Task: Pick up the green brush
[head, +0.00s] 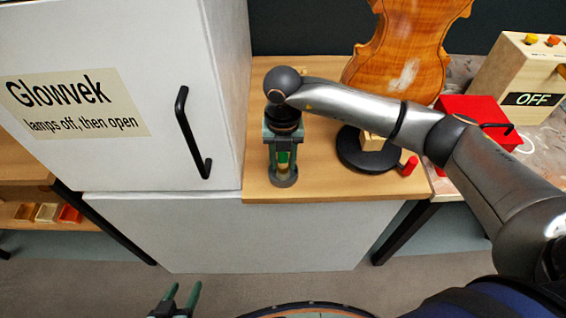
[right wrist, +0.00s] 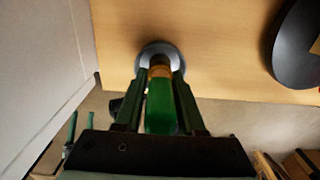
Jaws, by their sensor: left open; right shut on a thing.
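The green brush (right wrist: 160,108) has a green handle and a tan lower band, and its lower end is in or over a round grey holder (head: 285,179) near the bench's front edge. The holder also shows in the right wrist view (right wrist: 147,52). My right gripper (head: 283,158) points down and is shut on the brush, one finger on each side of the handle. The brush's tip is hidden, so I cannot tell whether it touches the holder's bottom. My left gripper (head: 180,297) is open and empty, low in the head view, in front of the bench.
A white cabinet (head: 130,50) with a black handle (head: 190,135) stands left of the brush. A violin body (head: 405,50) is over a round black base (head: 352,158) to the right. A red box (head: 475,112) and a wooden box marked OFF (head: 500,75) stand further right.

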